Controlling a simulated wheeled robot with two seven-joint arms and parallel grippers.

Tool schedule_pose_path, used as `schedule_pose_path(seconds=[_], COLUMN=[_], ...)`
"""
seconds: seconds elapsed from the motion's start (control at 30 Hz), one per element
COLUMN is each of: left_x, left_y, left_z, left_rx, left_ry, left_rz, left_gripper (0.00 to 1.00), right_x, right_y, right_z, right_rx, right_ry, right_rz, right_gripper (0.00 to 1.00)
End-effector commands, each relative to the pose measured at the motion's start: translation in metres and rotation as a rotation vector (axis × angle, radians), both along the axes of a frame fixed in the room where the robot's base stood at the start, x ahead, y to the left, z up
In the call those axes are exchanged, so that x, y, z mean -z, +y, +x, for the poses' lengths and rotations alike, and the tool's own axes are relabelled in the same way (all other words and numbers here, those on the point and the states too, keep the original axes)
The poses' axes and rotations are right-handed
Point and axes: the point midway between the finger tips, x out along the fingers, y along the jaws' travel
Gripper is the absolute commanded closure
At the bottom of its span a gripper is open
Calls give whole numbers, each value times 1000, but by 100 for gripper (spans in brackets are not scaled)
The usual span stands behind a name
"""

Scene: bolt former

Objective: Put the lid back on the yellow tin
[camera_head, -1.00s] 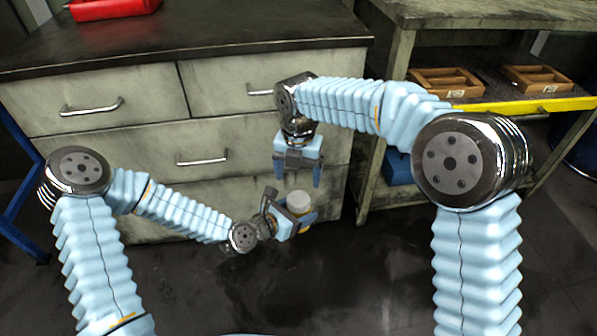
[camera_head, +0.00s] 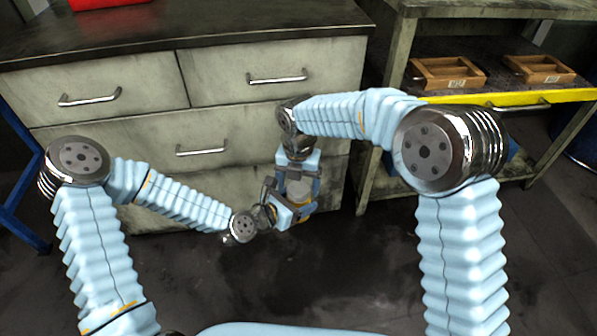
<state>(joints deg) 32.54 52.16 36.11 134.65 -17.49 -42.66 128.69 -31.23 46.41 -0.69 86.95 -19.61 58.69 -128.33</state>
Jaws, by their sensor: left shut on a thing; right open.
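My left gripper (camera_head: 296,212) is shut on the small tin and holds it upright in the air in front of the drawers. The tin's pale grey-white top (camera_head: 298,188), which looks like a lid, shows above the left jaws. Little of the yellow body can be seen; the jaws hide most of it. My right gripper (camera_head: 298,183) points down from above. It is open, with one finger on each side of the pale top. I cannot tell whether the fingers touch it, or whether the lid is fully seated.
A drawer cabinet (camera_head: 130,135) with metal handles stands close behind the grippers. A red bin (camera_head: 100,3) is on its top. At right, a workbench with a yellow-edged shelf (camera_head: 520,98) holds two wooden trays (camera_head: 447,74) (camera_head: 540,69). Open dark floor (camera_head: 330,285) lies below.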

Motion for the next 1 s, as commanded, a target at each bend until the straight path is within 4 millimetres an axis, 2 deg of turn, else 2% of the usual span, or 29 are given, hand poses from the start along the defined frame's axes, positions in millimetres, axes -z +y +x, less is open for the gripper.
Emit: schedule_pose_path(seconds=[0.13, 0.4, 0.77, 0.8, 0.9, 1.0], left_x=[-1, -1, -1, -1, -1, -1], left_y=[0, 0, 0, 0, 0, 0], left_z=[0, 0, 0, 0, 0, 0], left_rx=[0, 0, 0, 0, 0, 0], left_ry=[-1, -1, -1, -1, -1, -1], left_rz=[0, 0, 0, 0, 0, 0], left_gripper=[100, 100, 100, 100, 100, 100], right_x=[8, 8, 8, 8, 8, 8], right_y=[0, 0, 0, 0, 0, 0], right_z=[0, 0, 0, 0, 0, 0], right_rx=[0, 1, 1, 1, 31, 175], right_ry=[1, 0, 0, 0, 0, 0], right_rz=[-1, 0, 0, 0, 0, 0], right_gripper=[18, 18, 73, 76, 76, 76])
